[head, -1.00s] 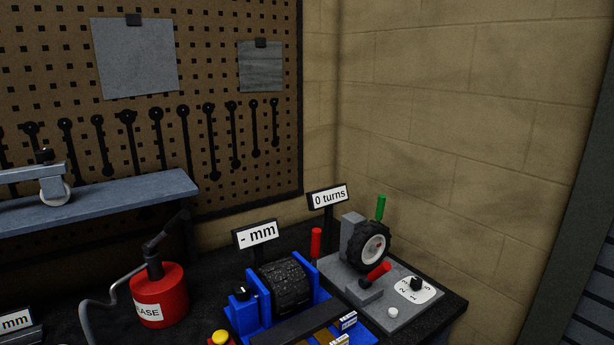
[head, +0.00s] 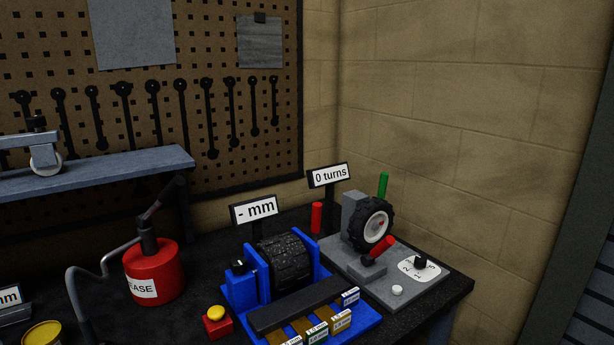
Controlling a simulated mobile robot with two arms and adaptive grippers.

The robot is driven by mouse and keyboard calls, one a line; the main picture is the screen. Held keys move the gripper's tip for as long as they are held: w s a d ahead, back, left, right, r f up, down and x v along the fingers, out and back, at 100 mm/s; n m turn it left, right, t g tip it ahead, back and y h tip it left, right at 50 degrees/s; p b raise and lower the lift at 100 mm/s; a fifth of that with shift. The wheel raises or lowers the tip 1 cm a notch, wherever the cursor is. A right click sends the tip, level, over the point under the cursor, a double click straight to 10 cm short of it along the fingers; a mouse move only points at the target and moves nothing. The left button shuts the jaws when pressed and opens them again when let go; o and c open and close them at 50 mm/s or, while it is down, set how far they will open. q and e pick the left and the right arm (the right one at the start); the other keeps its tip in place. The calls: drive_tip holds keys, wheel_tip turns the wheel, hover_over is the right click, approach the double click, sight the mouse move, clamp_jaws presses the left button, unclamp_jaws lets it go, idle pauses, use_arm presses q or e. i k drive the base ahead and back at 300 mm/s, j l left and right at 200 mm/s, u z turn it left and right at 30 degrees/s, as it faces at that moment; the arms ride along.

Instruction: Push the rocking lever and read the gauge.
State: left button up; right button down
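A short red-handled lever (head: 380,250) leans up to the right on a grey base plate (head: 396,299) at the right of the bench. Behind it is a small black-tyred wheel (head: 372,226) with a green upright handle (head: 383,185). A sign behind reads "0 turns" (head: 329,176). A blue fixture (head: 240,287) holds a black ribbed roller (head: 286,263), with a red upright handle (head: 316,217) at its back right and a sign reading "- mm" (head: 254,211). I cannot tell which handle is the rocking lever or which readout is the gauge. Neither gripper shows.
A red grease can (head: 155,272) with a spout stands left of the blue fixture. A red box with a yellow button (head: 217,319) is in front. A grey shelf (head: 110,172) carries a wheeled metal piece (head: 42,152). The brick wall closes the right side.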

sight(317, 206)
drive_tip(key=i+l+u, duration=0.15)
drive_tip(key=u, duration=0.3)
drive_tip(key=i+l+u, duration=0.1)
drive_tip(key=l+u, duration=0.2)
drive_tip(key=u, duration=0.15)
drive_tip(key=l+u, duration=0.25)
drive_tip(key=u, duration=0.2)
drive_tip(key=i, duration=0.05)
